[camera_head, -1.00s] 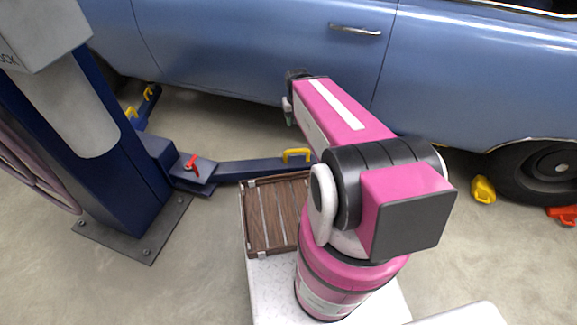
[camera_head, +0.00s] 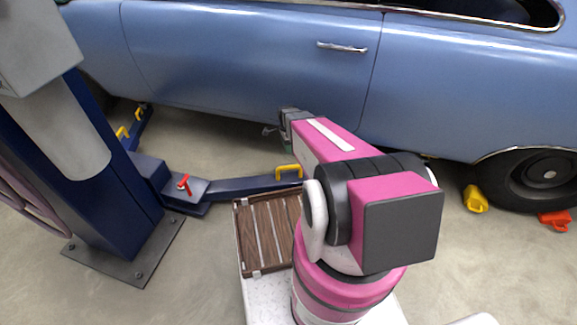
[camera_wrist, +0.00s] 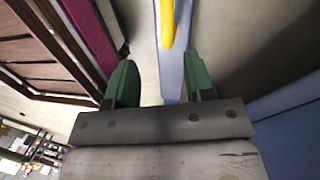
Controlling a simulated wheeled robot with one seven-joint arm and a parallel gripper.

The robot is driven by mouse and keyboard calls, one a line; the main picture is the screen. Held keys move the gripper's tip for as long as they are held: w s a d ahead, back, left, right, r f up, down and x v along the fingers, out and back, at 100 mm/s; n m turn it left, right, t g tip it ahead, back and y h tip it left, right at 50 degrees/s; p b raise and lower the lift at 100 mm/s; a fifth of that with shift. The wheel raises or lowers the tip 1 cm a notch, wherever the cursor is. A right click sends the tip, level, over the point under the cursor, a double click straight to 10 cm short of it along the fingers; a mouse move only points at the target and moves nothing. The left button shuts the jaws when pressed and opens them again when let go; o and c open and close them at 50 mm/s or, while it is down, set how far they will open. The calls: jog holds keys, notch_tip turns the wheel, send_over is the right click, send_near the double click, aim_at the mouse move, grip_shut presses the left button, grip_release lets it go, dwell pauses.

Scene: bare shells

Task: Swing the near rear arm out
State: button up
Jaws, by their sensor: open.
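The near rear arm (camera_head: 240,187) is a dark blue lift arm running right from the foot of the blue post. It carries a yellow handle (camera_head: 288,172) near its visible right end and a red lever (camera_head: 184,184) near its pivot. The part beyond the handle is hidden behind my arm. My gripper (camera_head: 268,131) hangs above and just left of the handle, by the car door. In the wrist view my gripper (camera_wrist: 160,82) has its two green fingers apart and empty, with the blue arm (camera_wrist: 172,72) and yellow handle (camera_wrist: 168,22) showing between and beyond them.
The blue car (camera_head: 240,60) stands close behind my gripper. The lift post (camera_head: 95,195) is at left, with another blue arm (camera_head: 137,128) behind it. A wooden crate (camera_head: 265,268) sits on my base. Yellow (camera_head: 475,199) and orange (camera_head: 554,221) chocks lie by the wheel.

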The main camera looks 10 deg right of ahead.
jog(key=shift+m, duration=0.7)
jog(key=f, duration=0.8)
jog(key=s+f, duration=0.1)
jog(key=f, duration=0.3)
jog(key=shift+s+d+f, duration=0.1)
jog(key=shift+f, duration=0.15)
grip_shut()
